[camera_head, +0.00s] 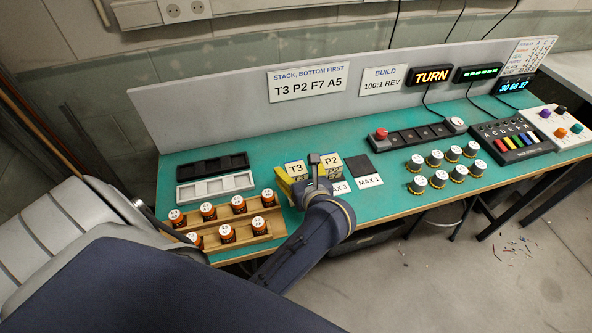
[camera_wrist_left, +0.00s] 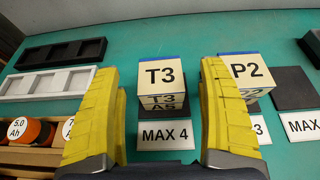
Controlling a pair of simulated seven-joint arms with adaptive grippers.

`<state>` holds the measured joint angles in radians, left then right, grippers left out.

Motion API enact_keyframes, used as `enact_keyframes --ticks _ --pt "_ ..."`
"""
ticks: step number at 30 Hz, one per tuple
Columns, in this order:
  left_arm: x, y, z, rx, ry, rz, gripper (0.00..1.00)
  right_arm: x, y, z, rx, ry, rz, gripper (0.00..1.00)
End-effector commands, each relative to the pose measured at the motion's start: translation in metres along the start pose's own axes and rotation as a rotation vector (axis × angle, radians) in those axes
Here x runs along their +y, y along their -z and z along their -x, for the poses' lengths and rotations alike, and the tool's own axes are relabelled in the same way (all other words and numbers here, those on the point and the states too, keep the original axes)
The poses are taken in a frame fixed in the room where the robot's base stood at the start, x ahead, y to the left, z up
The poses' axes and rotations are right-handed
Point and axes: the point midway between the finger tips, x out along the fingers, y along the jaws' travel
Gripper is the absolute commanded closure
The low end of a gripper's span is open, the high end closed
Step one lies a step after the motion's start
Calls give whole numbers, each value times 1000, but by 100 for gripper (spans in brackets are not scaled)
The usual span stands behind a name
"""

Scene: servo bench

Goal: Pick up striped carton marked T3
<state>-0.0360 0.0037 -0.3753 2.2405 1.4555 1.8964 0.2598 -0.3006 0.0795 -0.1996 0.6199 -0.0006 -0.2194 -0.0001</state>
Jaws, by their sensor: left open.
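The T3 carton (camera_head: 294,168) is pale with a blue stripe along the back edge of its top. In the left wrist view the T3 carton (camera_wrist_left: 160,74) sits on top of a carton marked A5 (camera_wrist_left: 163,108), behind a MAX 4 card. My left gripper (camera_head: 304,180) has yellow fingers and is open and empty. In the left wrist view its fingers stand left and right of the stack, with the T3 carton seen between them. I cannot tell how far apart they are in depth. My right gripper is not in view.
The P2 carton (camera_head: 330,163) tops a stack just right of T3, close to the right finger. A wooden rack (camera_head: 262,226) with orange-and-white batteries is at the front left. White (camera_head: 187,191) and black (camera_head: 180,171) trays lie behind it. A black pad (camera_head: 358,166) lies right of P2.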

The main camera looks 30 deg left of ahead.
Motion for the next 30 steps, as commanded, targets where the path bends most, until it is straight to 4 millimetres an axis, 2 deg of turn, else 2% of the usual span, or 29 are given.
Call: enact_keyframes --ticks 3,9,19,20,30 --pt "0 -2 -16 -4 -1 -2 24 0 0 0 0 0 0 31" --pt "0 -1 -34 -2 -1 -2 24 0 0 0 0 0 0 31" --pt "0 -1 -37 -1 -1 0 24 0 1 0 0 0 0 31" --pt "0 -1 -37 -1 -1 0 25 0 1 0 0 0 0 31" --pt "0 0 -37 -1 0 0 65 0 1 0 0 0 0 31"
